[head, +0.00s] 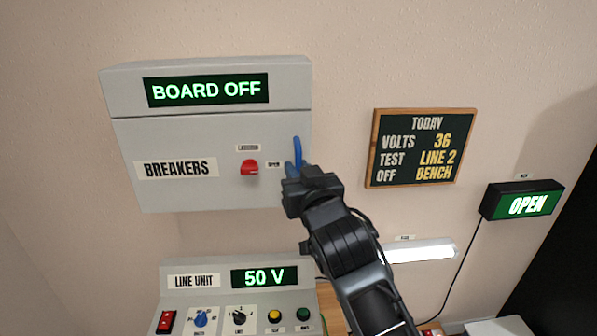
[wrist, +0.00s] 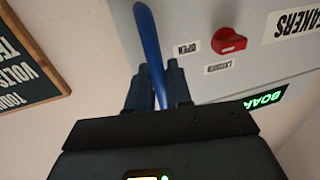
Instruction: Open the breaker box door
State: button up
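The grey breaker box (head: 128,92) is on the wall, with a front door (head: 190,192) marked BREAKERS that looks closed. A blue bar handle (head: 297,148) stands at the door's right edge. In the wrist view the handle (wrist: 150,45) runs down between the fingers of my gripper (wrist: 158,88). The fingers are close together on both sides of it and look shut on it. My gripper (head: 293,174) partly hides the handle's lower part in the head view.
A line unit (head: 176,271) with knobs and buttons stands below the box, its display reading 50 V. To the right are a chalkboard (head: 421,178), a lit tube (head: 420,251) and a green OPEN sign (head: 528,205). Bare wall lies between box and chalkboard.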

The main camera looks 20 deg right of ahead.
grip_shut()
